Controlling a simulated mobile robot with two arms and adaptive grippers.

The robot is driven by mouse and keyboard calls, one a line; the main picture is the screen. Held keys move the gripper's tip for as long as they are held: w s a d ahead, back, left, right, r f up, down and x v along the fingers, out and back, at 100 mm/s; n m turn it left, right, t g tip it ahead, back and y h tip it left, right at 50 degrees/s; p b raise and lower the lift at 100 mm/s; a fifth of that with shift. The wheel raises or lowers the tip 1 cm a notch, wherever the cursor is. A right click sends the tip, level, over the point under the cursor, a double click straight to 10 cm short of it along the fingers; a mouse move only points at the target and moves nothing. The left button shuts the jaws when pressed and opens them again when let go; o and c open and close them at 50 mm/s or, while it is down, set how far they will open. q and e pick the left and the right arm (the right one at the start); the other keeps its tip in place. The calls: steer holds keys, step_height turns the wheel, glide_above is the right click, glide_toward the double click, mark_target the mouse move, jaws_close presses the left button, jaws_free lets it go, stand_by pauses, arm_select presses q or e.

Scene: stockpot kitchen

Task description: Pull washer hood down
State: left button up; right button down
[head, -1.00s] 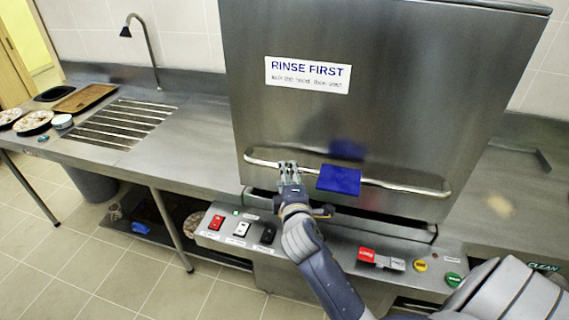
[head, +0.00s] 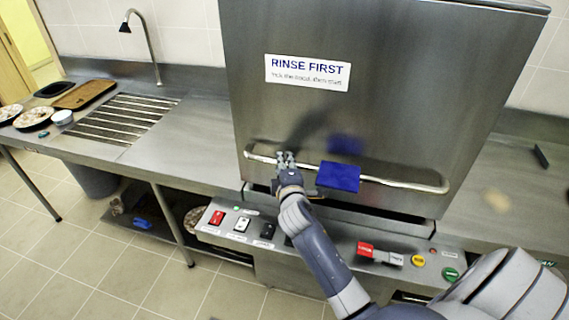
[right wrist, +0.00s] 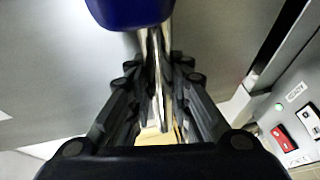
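The washer hood (head: 390,110) is a large steel box front with a "RINSE FIRST" label. Its lower edge stands just above the machine's base, with a narrow dark gap beneath. A long bar handle (head: 415,186) runs across its lower front, with a blue block (head: 339,177) at its middle. My right gripper (head: 286,158) is at the handle's left part, left of the blue block. In the right wrist view the bar (right wrist: 157,85) runs between the fingers (right wrist: 158,75), which close in on it from both sides. My left gripper is out of view.
A control panel below the hood carries a red switch (head: 217,217), a red lever (head: 366,249), and yellow (head: 418,260) and green (head: 450,273) buttons. A steel counter with a drain grate (head: 122,118), a tap (head: 150,50), trays and plates lies left.

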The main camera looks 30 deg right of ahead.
step_height(320, 180, down, 5)
steer(key=b, duration=0.3)
steer(key=shift+s+f, duration=0.15)
steer(key=c, duration=1.4)
jaws_free()
steer(key=shift+c, duration=0.2)
steer(key=v, duration=1.1)
steer(key=shift+s+a, duration=0.2)
steer(key=shift+s, duration=0.15)
